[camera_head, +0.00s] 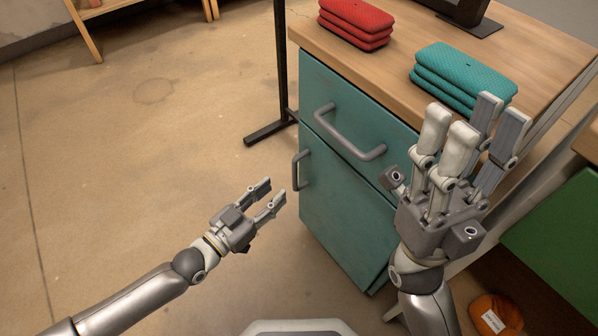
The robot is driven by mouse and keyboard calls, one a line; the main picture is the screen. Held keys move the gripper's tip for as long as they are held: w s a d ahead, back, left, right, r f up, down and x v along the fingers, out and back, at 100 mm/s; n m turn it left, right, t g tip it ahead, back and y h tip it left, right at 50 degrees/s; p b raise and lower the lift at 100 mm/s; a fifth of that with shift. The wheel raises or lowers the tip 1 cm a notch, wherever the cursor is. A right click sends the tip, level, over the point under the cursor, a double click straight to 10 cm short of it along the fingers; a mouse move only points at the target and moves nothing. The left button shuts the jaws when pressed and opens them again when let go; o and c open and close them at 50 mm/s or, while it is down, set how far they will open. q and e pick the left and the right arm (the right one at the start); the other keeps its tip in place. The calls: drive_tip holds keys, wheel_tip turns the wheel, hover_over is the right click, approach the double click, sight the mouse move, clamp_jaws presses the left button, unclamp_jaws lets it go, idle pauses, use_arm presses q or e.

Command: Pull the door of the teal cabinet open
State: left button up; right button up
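The teal cabinet (318,127) stands right of centre under a wooden top. Its upper drawer has a grey bar handle (345,143). Its lower door (345,225) has a smaller grey vertical handle (297,170) at its left edge. The door looks shut. My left gripper (267,194) is open and empty, a little left of and below the door handle in the picture, apart from it. My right gripper (478,125) is open and empty, raised in front of the cabinet's right side, hiding part of the drawer and door there.
Stacked red cloths (355,22) and teal cloths (462,75) lie on the wooden top (400,65). A black stand (272,131) is left of the cabinet. An orange item (495,316) lies at lower right, near a green panel (560,240). The floor at left is clear.

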sight(293, 175)
use_arm(q)
drive_tip(key=b+x, duration=0.2)
drive_tip(key=x, duration=0.6)
drive_tip(key=shift+w+d, duration=0.3)
clamp_jaws()
